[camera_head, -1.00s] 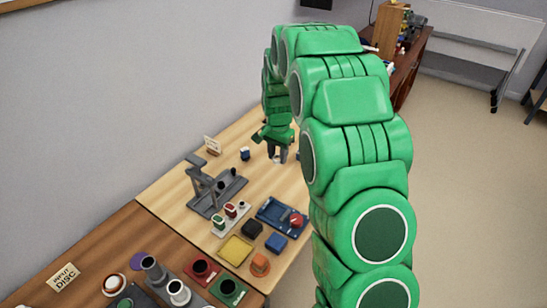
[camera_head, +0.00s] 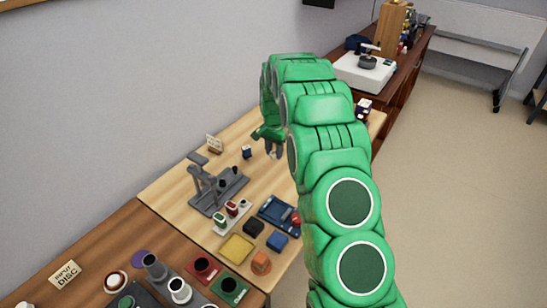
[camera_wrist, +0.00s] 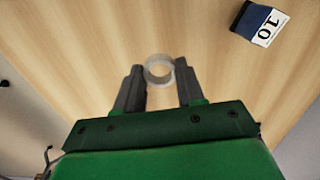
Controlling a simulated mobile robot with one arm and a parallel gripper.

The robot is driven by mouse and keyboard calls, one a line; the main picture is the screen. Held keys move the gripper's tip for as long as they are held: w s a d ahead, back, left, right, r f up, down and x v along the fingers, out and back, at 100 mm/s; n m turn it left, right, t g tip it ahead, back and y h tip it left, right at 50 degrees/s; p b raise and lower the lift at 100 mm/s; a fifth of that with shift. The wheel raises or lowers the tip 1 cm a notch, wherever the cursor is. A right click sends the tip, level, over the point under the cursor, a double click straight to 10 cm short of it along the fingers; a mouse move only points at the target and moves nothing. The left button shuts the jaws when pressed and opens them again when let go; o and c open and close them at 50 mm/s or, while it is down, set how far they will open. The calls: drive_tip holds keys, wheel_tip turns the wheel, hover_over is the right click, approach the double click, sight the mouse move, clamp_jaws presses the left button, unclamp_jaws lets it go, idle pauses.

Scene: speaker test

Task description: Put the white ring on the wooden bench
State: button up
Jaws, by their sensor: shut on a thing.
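The white ring (camera_wrist: 159,82) is a short, pale, open band. In the wrist view it sits between the two fingertips of my gripper (camera_wrist: 159,66), which is shut on it. Bare wood grain shows behind it; I cannot tell how far above the surface it is. In the head view my gripper (camera_head: 273,151) points down over the back part of the light wooden bench (camera_head: 180,187). The ring is too small to make out in that view.
A blue and white block marked 10 (camera_wrist: 262,22) stands near the gripper. A grey stand (camera_head: 207,190), a blue tray (camera_head: 275,213), a yellow pad (camera_head: 236,249) and several small blocks occupy the bench front. A white device (camera_head: 362,72) stands on the far cabinet.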

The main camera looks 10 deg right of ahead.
sight(274, 163)
drive_tip(key=shift+w+f, duration=0.75)
drive_tip(key=shift+f, duration=1.6)
drive_tip(key=shift+f, duration=0.15)
drive_tip(key=o, duration=1)
